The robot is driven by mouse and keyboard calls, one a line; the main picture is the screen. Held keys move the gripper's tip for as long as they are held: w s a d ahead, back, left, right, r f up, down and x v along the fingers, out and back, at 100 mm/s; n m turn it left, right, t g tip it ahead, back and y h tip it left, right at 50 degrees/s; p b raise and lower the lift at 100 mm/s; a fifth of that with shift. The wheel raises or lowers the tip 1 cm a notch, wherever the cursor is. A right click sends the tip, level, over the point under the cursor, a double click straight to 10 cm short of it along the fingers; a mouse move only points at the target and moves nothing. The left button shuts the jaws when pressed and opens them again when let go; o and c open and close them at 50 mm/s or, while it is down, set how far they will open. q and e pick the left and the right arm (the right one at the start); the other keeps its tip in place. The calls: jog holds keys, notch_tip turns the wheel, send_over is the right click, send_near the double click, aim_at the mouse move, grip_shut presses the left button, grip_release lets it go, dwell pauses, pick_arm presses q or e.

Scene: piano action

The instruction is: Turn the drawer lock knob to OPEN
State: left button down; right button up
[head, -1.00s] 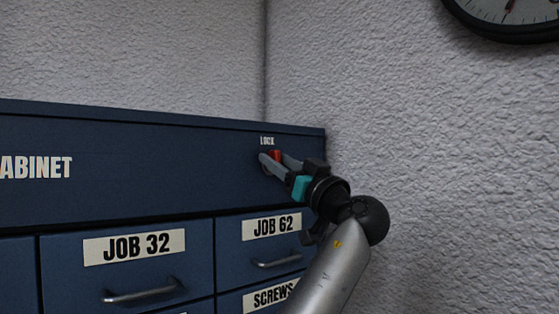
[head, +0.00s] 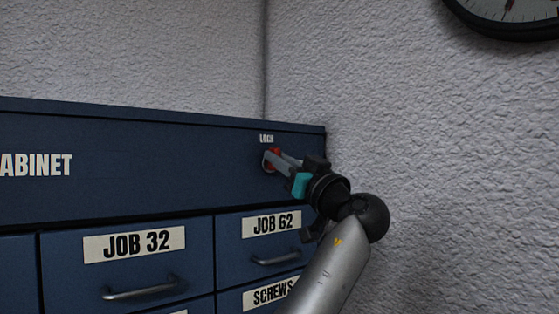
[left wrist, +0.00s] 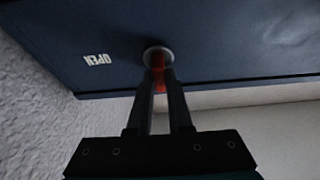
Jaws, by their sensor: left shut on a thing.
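The red lock knob (head: 267,158) is on the upper front panel of the blue cabinet, below a small white label that seems to read LOCK. My left gripper (head: 270,160) is at the knob with its fingers shut on it, partly hiding it. In the left wrist view the red knob (left wrist: 159,72) sits on a round grey plate (left wrist: 157,53) between the two dark fingertips (left wrist: 160,84). A white OPEN label (left wrist: 98,59) shows left of the plate there. My right gripper is not in view.
Below the panel are drawers with handles, labelled JOB 32 (head: 134,243), JOB 62 (head: 271,224) and SCREWS (head: 268,295). A textured wall (head: 430,130) stands close to the cabinet's right end. A clock (head: 510,12) hangs at the upper right.

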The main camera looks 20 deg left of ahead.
pick_arm(q)
jog(key=shift+f+m, duration=0.15)
jog(key=shift+m, duration=0.15)
jog(key=m+h, duration=0.3)
jog(key=m, duration=0.4)
jog(key=m+t+h, duration=0.1)
jog(key=m+h, duration=0.2)
jog(key=m, duration=0.4)
jog(key=m+h, duration=0.2)
jog(key=m, duration=0.5)
jog(key=shift+w+d+f+m+t+h, duration=0.15)
jog(key=shift+w+f+m+t+h, duration=0.15)
jog(key=shift+w+f+h, duration=0.1)
jog(key=c, duration=0.8)
grip_release()
jog(key=shift+c, duration=0.2)
jog(key=b+v, duration=0.5)
jog(key=v, duration=1)
jog(key=shift+s, duration=0.15)
